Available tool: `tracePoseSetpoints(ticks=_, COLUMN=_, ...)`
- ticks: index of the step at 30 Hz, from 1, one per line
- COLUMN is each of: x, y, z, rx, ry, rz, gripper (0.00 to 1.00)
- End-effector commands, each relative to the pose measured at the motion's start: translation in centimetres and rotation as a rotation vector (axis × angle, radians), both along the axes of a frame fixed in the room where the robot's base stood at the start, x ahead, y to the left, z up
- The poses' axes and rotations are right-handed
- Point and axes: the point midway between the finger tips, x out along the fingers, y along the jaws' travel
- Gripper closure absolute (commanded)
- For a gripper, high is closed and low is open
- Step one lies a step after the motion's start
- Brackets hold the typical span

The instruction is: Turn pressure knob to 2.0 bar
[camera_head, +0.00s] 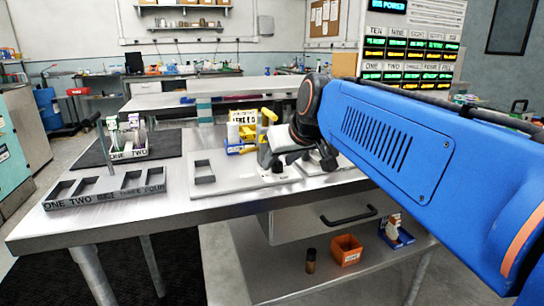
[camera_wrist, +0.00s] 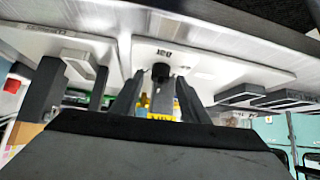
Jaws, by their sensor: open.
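A small black knob (camera_wrist: 161,72) stands on a white panel (camera_wrist: 205,60) in the middle of the wrist view. A short dark label is printed beside it; I cannot read a pressure value. My gripper (camera_wrist: 158,98) is open, its dark fingers pointing at the knob, one to each side in the picture. I cannot tell whether they touch it. In the head view my gripper (camera_head: 285,158) is low over the panels on the metal table, and my blue arm comes in from the right.
A grey slotted tray (camera_head: 107,200) marked ONE to FOUR lies on the table (camera_head: 170,207) at left. Behind it stands a labelled module rack (camera_head: 128,154). Bare table lies between tray and panels.

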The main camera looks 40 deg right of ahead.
Motion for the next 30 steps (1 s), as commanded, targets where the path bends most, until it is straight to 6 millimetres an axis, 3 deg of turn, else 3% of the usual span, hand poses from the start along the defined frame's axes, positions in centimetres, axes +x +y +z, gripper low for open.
tracePoseSetpoints(ticks=12, x=-0.28, y=0.04, z=-0.55, rx=-0.001, ry=-0.001, rz=-0.001, gripper=0.59)
tracePoseSetpoints(ticks=13, x=-0.28, y=0.04, z=-0.55, rx=-0.001, ry=-0.001, rz=-0.001, gripper=0.61)
tracePoseSetpoints(ticks=18, x=-0.27, y=0.04, z=-0.54, rx=-0.001, ry=-0.001, rz=-0.001, gripper=1.0)
tracePoseSetpoints(ticks=30, x=-0.34, y=0.23, z=-0.76, rx=0.0, ry=0.01, rz=-0.056, gripper=1.0)
